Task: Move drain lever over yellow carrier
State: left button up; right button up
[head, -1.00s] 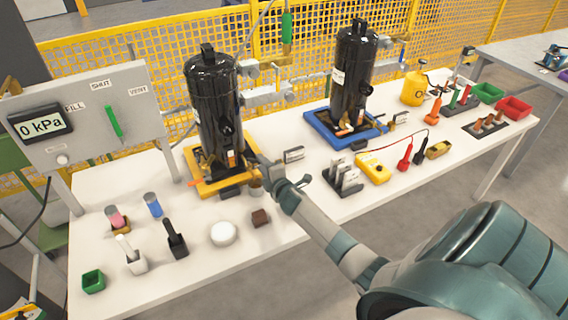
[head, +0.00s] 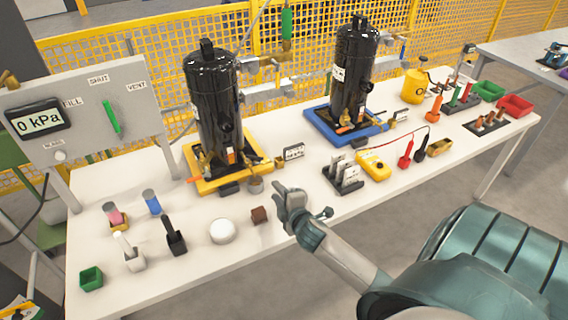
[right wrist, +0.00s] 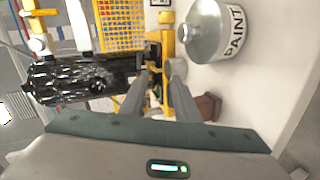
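The yellow carrier (head: 206,188) lies on the white table under the left black compressor (head: 213,100). Small brass fittings (head: 206,164) and an orange piece (head: 194,180) show at the compressor's foot; I cannot tell which part is the drain lever. My right gripper (head: 281,190) is in front and right of the carrier, apart from it, above the table. In the right wrist view its two fingers (right wrist: 160,76) stand apart with nothing clearly between them. Part of the carrier (right wrist: 168,42) shows beyond them, beside the lying-looking compressor (right wrist: 85,78). My left gripper is not in view.
A grey cup (head: 256,185), a brown block (head: 259,215) and a white paint tin (head: 222,231) stand near my right gripper. The gauge panel (head: 90,115) stands left. A blue carrier (head: 322,134) with another compressor stands right. The front table edge is mostly clear.

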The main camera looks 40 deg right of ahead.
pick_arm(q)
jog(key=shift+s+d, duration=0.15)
pick_arm(e)
jog(key=s+a+f+m+g, duration=0.1)
jog(key=s+a+f, duration=0.1)
jog(key=s, duration=0.1)
jog(key=s+a+f+m+g, duration=0.1)
jog(key=s+a+f+m, duration=0.1)
jog(key=s, duration=0.1)
jog(key=s+a+f+m+g, duration=0.1)
jog(key=s+a+f+g, duration=0.1)
jog(key=s, duration=0.2)
jog(key=shift+s+a+f+m+y, duration=0.1)
jog(key=shift+a+f+m+y, duration=0.1)
jog(key=shift+m+y, duration=0.2)
